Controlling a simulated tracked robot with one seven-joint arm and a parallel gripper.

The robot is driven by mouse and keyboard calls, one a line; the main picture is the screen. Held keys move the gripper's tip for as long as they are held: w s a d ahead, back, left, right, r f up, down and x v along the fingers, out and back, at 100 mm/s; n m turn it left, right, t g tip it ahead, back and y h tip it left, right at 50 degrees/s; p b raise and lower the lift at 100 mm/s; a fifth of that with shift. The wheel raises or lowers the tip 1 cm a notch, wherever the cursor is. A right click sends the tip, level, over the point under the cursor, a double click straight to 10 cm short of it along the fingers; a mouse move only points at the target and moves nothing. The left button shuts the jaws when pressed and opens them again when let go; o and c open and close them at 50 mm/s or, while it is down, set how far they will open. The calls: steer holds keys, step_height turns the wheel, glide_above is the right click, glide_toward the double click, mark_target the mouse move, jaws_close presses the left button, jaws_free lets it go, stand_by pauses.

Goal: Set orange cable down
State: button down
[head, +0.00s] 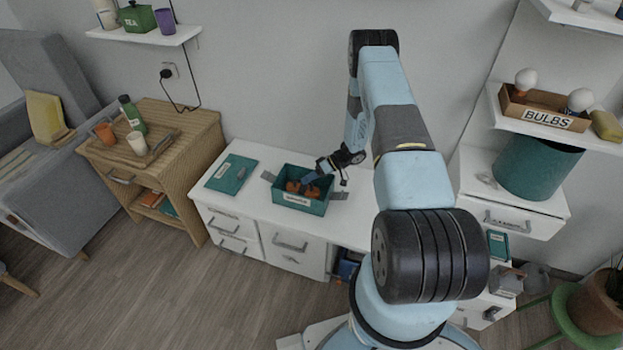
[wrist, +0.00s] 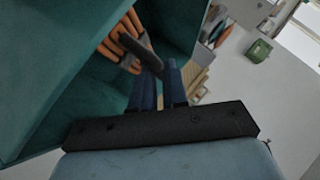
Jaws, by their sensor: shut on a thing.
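The orange cable (wrist: 120,36) shows in the wrist view as a bundle of orange strands with a dark grey piece beside my fingertips. In the head view the orange cable (head: 293,187) lies low inside the teal box (head: 300,203), which carries a white label. My gripper (head: 310,179) reaches down into the box from the upper right and is shut on the cable. In the wrist view my gripper's (wrist: 162,68) blue fingers point at the dark piece. The box walls hide part of the cable, and I cannot tell whether it touches the box floor.
The box stands on a white desk (head: 240,205), with a teal folder (head: 231,174) to its left. Grey flaps stick out at the box's sides. A bulbs crate (head: 541,110) sits on the right shelf. A wooden cabinet (head: 185,150) with a tray stands at left.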

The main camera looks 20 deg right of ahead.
steer(key=shift+f, duration=0.35)
steer(key=c, duration=1.1)
jaws_free()
